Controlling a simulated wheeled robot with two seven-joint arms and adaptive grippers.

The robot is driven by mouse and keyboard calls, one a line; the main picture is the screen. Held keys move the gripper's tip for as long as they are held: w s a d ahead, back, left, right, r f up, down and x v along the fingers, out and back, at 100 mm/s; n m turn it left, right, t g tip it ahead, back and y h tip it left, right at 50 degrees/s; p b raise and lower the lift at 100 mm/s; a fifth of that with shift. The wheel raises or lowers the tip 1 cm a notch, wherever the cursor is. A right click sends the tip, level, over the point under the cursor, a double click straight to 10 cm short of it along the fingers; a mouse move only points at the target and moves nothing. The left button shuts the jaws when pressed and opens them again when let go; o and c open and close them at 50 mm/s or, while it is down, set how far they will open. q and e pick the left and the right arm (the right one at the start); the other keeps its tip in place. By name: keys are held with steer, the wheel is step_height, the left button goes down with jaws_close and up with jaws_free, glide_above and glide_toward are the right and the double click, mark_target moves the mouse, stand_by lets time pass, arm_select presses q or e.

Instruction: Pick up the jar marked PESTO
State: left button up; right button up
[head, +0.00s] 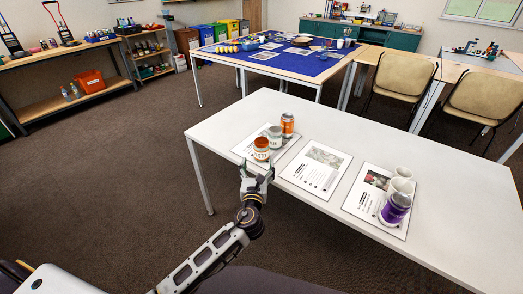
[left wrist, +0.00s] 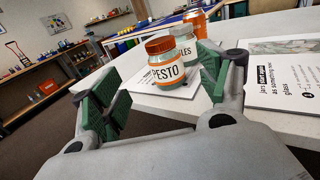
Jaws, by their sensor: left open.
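The PESTO jar (head: 261,151) has a red-brown lid and stands upright at the near left of the white table (head: 440,215), on a printed sheet. In the left wrist view the PESTO jar (left wrist: 166,66) shows its label, between and beyond my fingers. My left gripper (head: 257,180) is open, just short of the jar at the table's near edge. In the left wrist view its green-padded fingers (left wrist: 160,88) stand apart with nothing held. My right gripper is not in view.
A grey-lidded jar (head: 274,136) stands right behind the PESTO jar, and an orange can (head: 288,124) behind that. A middle sheet (head: 316,168) is bare. White cups (head: 400,180) and a purple can (head: 395,208) stand on the right sheet.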

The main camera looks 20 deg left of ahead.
mark_target(261, 147)
arm_select(q)
steer(key=shift+w, duration=0.1)
steer(key=shift+w+a+b, duration=0.15)
steer(key=shift+w+a, duration=0.1)
steer(key=shift+w, duration=0.95)
steer(key=shift+w+a+b, duration=0.15)
steer(key=shift+w+a, duration=0.1)
steer(key=shift+w, duration=0.95)
steer(key=shift+w+a+b, duration=0.15)
steer(key=shift+w+a, duration=0.1)
steer(key=shift+w, duration=0.95)
steer(key=shift+w+a, duration=0.1)
steer(key=shift+w, duration=0.35)
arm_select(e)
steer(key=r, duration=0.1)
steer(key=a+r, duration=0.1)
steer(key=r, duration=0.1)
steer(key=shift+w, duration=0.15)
arm_select(q)
steer(key=shift+r, duration=0.1)
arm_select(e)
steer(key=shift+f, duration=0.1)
arm_select(q)
steer(key=shift+w, duration=0.2)
